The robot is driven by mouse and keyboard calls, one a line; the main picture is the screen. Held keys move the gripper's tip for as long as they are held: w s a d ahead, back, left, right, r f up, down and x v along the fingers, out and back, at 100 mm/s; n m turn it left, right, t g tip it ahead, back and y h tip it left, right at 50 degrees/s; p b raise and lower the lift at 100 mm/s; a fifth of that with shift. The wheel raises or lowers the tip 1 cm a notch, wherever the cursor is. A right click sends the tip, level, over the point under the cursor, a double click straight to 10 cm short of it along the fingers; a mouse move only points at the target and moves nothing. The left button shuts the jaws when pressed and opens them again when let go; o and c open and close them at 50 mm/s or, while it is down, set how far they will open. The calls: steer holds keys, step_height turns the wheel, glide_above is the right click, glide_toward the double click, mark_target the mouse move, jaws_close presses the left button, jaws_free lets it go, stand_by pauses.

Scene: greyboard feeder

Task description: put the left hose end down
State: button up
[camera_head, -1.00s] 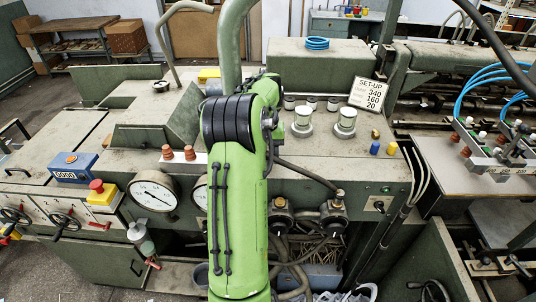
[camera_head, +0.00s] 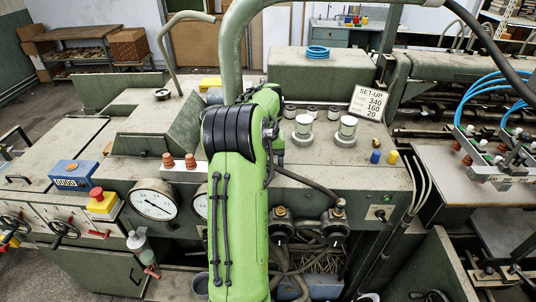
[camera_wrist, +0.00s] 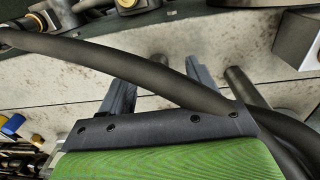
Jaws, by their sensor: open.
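In the wrist view a dark hose (camera_wrist: 150,68) runs from the upper left to the lower right, across the space in front of my gripper (camera_wrist: 160,75). The two grey fingers stand apart and the hose passes over the right one. I cannot tell whether it touches them, nor which hose end is the left one. In the head view a dark hose (camera_head: 305,182) runs from behind my green arm to a brass-topped fitting (camera_head: 335,222) on the machine front. A similar fitting (camera_head: 282,225) sits to its left. My arm hides my gripper in the head view.
Pressure gauge (camera_head: 153,200), yellow-based red button (camera_head: 100,200) and blue counter (camera_head: 73,175) sit to the left. White-topped knobs (camera_head: 346,130) and a SET-UP sign (camera_head: 371,102) stand on the machine top. Several hoses (camera_head: 290,268) hang below the fittings.

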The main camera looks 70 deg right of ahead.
step_height(320, 180, up, 11)
steer(key=p, duration=0.1)
steer(key=shift+w+r+p, duration=0.15)
steer(key=shift+w+p, duration=0.1)
steer(key=shift+p, duration=0.05)
steer(key=shift+a, duration=0.1)
stand_by(0.3)
